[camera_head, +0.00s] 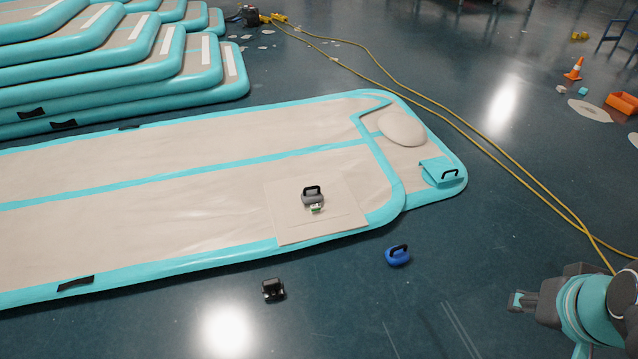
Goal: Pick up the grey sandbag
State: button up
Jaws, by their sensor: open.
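The grey sandbag (312,200) sits upright on a square beige patch (345,220) near the right end of the long inflatable track. It has a black loop handle on top, and a small green and white item (316,209) lies against its front. My gripper (515,300) is at the lower right edge, over the dark floor. It is open and well apart from the grey sandbag, to its right and nearer the camera. Its fingers show small and partly from the side.
A blue sandbag (398,257) and a black handled object (273,291) stand on the floor before the track (150,235). A yellow cable (470,133) crosses the right side. Stacked tracks (120,75) fill the back left. An orange cone (574,70) and box (622,103) are far right.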

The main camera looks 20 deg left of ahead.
aim_at(312, 194)
jog(key=u, duration=0.45)
jog(key=i, duration=0.85)
jog(key=u, duration=1.4)
jog(key=i, duration=0.45)
jog(key=u, duration=0.4)
